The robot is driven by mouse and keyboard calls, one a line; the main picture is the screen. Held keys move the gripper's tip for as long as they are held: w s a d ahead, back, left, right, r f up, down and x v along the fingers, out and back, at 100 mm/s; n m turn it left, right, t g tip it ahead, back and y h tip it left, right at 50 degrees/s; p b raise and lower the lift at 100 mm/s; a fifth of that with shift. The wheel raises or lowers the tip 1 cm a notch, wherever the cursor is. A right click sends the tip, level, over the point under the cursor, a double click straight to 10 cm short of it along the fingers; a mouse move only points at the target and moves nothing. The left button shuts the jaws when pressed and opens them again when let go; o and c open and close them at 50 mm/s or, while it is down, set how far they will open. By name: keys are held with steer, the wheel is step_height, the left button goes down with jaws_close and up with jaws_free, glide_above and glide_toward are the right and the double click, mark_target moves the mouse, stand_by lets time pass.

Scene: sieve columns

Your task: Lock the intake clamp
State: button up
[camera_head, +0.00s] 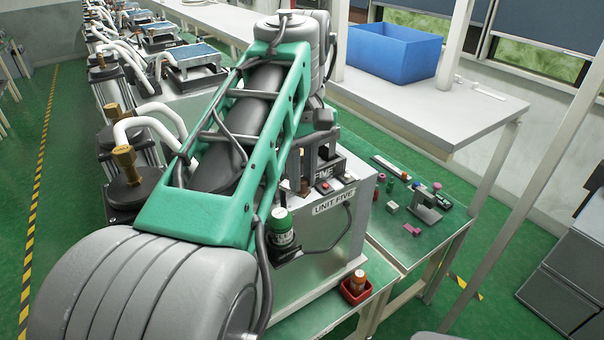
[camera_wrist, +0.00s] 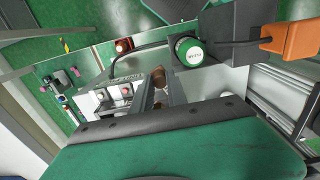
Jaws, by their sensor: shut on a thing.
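Small parts and a grey stand (camera_head: 426,208) are on the green bench to the right. A blue bin (camera_head: 392,52) sits behind.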

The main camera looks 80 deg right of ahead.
jaws_close()
steer(key=shift+a, duration=0.1)
steer(key=shift+w+a+m+b, duration=0.15)
steer(key=shift+a+m+b, duration=0.15)
steer(key=shift+m, duration=0.7)
steer(key=w+m, duration=0.1)
steer(key=m, duration=0.2)
steer(key=w+a+m+b, duration=0.1)
steer(key=m, duration=0.2)
steer(key=w+a+m, duration=0.1)
steer(key=m, duration=0.2)
steer(key=shift+a+m, duration=0.15)
steer(key=shift+m, duration=0.15)
steer(key=o, duration=0.8)
jaws_free()
steer(key=shift+c, duration=0.2)
